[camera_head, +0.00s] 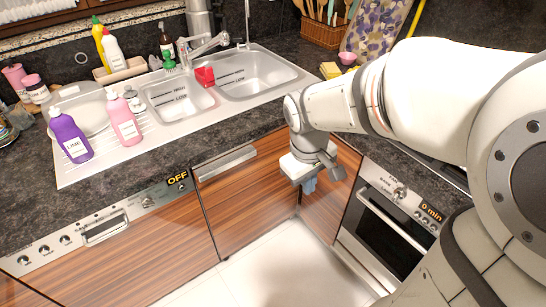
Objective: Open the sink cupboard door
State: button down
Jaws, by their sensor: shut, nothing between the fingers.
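The sink cupboard door (245,205) is a wood-grain panel below the sink, left of my gripper. It looks shut, roughly flush with the front to its left. Its silver bar handle (226,163) runs along the upper left part of the door. My gripper (309,185) is shut and empty, pointing down in front of the corner right of the door. It is apart from the handle and hides part of the door's right side and the panel behind it. I cannot tell whether it touches either panel.
A dishwasher front (105,225) with an OFF display is on the left. An oven (385,235) with a knob panel is on the right. Bottles, including a purple one (70,137), stand by the sink (180,97). The pale floor (270,270) is clear.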

jog(key=w+a+f+n+g+h+b, duration=0.1)
jog(key=w+a+f+n+h, duration=0.15)
jog(key=a+f+n, duration=0.4)
jog(key=w+a+f+n+g+h+b, duration=0.1)
jog(key=w+a+f+n, duration=0.2)
jog(key=a+f, duration=0.65)
jog(key=s+d+f, duration=0.1)
jog(key=d+f, duration=0.9)
jog(key=f, duration=0.1)
jog(key=shift+s, duration=0.25)
jog(key=shift+a+f, duration=0.1)
